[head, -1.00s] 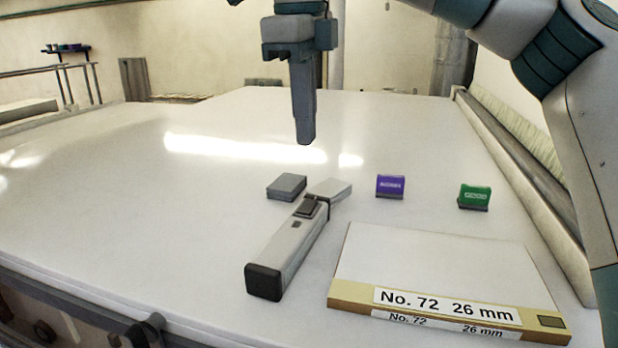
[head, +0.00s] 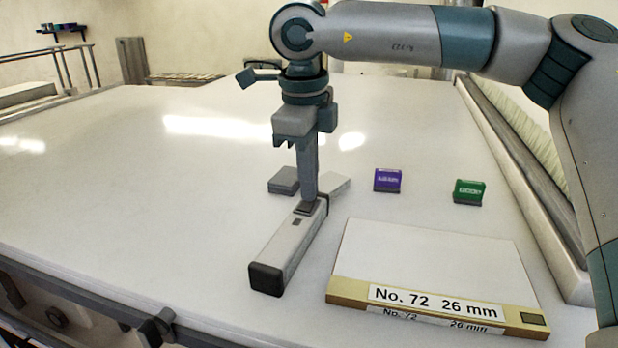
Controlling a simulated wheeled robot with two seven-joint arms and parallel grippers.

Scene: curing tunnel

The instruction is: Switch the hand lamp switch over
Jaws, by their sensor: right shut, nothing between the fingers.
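The hand lamp (head: 291,248) lies on the white table, a long light grey body with a black end cap toward me and a paler head at the far end. Its dark switch (head: 304,209) sits on top near the head and is partly hidden by my fingers. My right gripper (head: 308,196) is shut and empty, pointing straight down with its tips at the switch. I cannot tell whether the tips touch it or which way the switch is set. My left gripper is not in view.
A grey block (head: 284,181) stands just behind the lamp. A purple block (head: 388,180) and a green block (head: 468,191) stand to the right. A board labelled No. 72 26 mm (head: 430,262) lies right of the lamp. The table's left side is clear.

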